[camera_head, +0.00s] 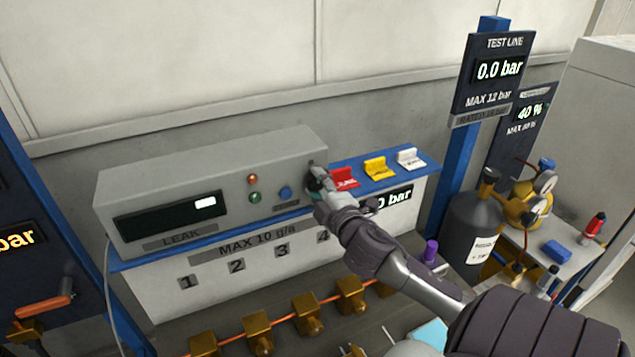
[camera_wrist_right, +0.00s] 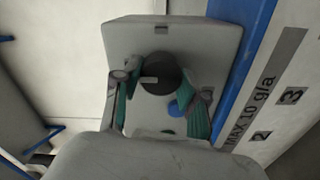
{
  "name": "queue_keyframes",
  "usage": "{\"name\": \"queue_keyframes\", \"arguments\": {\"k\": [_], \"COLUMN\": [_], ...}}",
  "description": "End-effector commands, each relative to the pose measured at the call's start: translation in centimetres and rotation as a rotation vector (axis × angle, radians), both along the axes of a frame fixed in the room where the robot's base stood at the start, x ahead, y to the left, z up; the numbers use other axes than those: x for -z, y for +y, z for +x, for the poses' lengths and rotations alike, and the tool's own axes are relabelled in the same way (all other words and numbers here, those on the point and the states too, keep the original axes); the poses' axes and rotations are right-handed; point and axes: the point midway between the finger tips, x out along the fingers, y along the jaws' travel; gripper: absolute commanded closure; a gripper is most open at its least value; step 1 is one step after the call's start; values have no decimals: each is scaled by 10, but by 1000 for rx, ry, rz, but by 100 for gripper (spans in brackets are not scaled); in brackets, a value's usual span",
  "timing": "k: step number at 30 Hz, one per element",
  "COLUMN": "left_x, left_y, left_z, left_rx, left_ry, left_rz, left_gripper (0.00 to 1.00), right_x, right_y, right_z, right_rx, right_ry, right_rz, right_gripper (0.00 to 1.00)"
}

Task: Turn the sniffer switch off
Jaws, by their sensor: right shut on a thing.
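The sniffer is a grey box (camera_head: 215,185) with a dark display, a LEAK label, a red and a green light and a blue button on its front. Its switch is a round dark knob (camera_wrist_right: 158,73) with a pale mark, seen in the right wrist view. My right gripper (camera_head: 318,184) is at the right end of the box front. In the right wrist view its green-padded fingers (camera_wrist_right: 160,92) stand on both sides of the knob, shut on it. In the head view the gripper mostly hides the knob. My left gripper is not in view.
Red, yellow and white clips (camera_head: 376,168) sit on the blue ledge right of the box. Several brass fittings (camera_head: 306,315) stand on the bench below. A dark cylinder (camera_head: 474,225) and the TEST LINE post (camera_head: 458,180) stand to the right.

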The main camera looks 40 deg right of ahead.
Motion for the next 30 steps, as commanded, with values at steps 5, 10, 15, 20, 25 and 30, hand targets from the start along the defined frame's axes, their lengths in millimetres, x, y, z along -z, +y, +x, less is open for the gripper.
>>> {"name": "queue_keyframes", "arguments": {"k": [5,10,15,20,25,30], "left_x": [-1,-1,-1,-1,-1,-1], "left_y": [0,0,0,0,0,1], "left_z": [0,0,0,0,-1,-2], "left_rx": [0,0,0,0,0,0], "left_ry": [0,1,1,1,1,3], "left_rz": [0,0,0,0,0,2], "left_gripper": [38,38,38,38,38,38], "right_x": [2,2,2,2,1,1], "right_y": [1,1,1,1,0,0], "right_z": [0,0,0,0,0,0], "right_rx": [-2,-2,-1,-1,-1,0], "right_ry": [10,12,13,12,10,9], "right_rz": [-23,-28,-27,-26,-26,-26], "right_gripper": [93,93,93,41,33,33]}}
